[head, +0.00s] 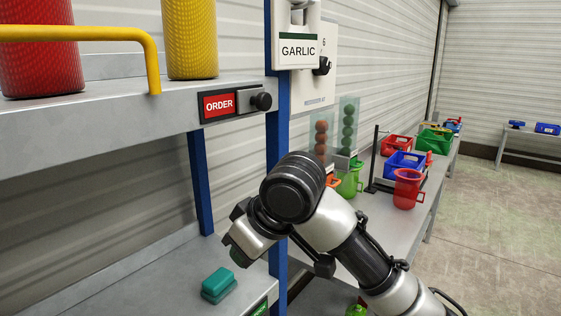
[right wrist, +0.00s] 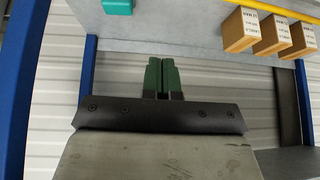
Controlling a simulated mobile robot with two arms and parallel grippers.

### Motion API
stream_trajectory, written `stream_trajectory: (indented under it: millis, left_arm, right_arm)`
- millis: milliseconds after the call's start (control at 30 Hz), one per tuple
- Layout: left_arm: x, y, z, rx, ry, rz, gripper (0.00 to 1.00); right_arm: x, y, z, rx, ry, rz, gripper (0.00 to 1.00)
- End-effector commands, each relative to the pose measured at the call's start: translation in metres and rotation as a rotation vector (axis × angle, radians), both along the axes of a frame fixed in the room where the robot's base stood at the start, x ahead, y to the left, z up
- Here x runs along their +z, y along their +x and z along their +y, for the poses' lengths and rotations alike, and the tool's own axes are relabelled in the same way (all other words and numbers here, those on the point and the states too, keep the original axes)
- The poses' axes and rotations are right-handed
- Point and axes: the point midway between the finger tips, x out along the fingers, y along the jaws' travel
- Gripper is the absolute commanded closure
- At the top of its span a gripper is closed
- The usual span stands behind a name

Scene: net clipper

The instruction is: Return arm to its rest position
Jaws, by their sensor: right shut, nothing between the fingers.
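My right arm (head: 350,240) reaches in from the lower right of the head view, with its wrist bent in front of the blue shelf post. My right gripper (right wrist: 163,78) shows in the right wrist view with its two dark green fingers together and nothing between them. In the head view the arm's wrist mostly hides the fingers. My left gripper is in neither view.
A teal block (head: 218,284) lies on the lower shelf (head: 150,290), apart from my gripper. Above is a grey shelf with an ORDER label (head: 219,105). Brown boxes (right wrist: 270,38) show in the wrist view. A bench with coloured bins (head: 404,163) stands behind my arm.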

Motion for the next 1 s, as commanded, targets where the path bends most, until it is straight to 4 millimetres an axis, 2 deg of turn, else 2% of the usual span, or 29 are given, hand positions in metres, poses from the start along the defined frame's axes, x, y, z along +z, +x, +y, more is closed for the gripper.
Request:
stream_trajectory:
  millis: [33, 167, 333, 467, 600, 800, 1000]
  left_arm:
    - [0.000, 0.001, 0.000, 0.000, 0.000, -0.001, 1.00]
    - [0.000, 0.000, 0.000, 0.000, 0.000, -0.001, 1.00]
    - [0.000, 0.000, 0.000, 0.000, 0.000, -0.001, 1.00]
    - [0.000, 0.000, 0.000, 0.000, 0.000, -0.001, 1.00]
    - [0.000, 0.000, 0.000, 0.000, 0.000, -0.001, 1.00]
    - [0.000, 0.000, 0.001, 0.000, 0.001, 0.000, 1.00]
    - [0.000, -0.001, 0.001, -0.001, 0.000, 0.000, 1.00]
  right_arm:
    - [-0.025, -0.002, -0.005, -0.016, 0.035, 0.025, 1.00]
    - [-0.076, -0.007, -0.021, -0.080, 0.108, 0.057, 1.00]
    - [-0.142, -0.024, -0.051, -0.201, 0.171, 0.094, 1.00]
    - [-0.190, -0.045, -0.080, -0.315, 0.186, 0.119, 1.00]
    - [-0.239, -0.078, -0.118, -0.448, 0.163, 0.141, 1.00]
    - [-0.291, -0.138, -0.176, -0.627, 0.065, 0.164, 1.00]
    - [-0.314, -0.187, -0.217, -0.731, -0.043, 0.173, 1.00]
